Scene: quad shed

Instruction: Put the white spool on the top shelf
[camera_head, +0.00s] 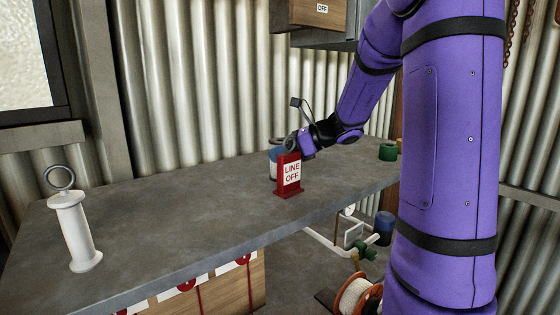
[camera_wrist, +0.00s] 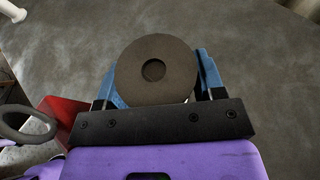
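A white spool-shaped post (camera_head: 74,232) with a grey ring on top stands upright on the left of the grey bench. My gripper (camera_head: 290,150) is far to its right, low over the bench behind the red sign. In the wrist view my gripper's blue fingers (camera_wrist: 158,85) are apart, on either side of a dark round disc (camera_wrist: 142,62) with a centre hole. Whether they press on it is unclear. A blue-and-white object (camera_head: 273,166) shows by my gripper, partly hidden by the sign. I cannot make out a top shelf.
The red LINE OFF sign (camera_head: 290,176) stands close to my gripper. The bench (camera_head: 180,215) is clear between sign and white spool. A green ring-shaped object (camera_head: 388,151) lies at its far right. An orange-flanged reel (camera_head: 357,298) and pipes are below.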

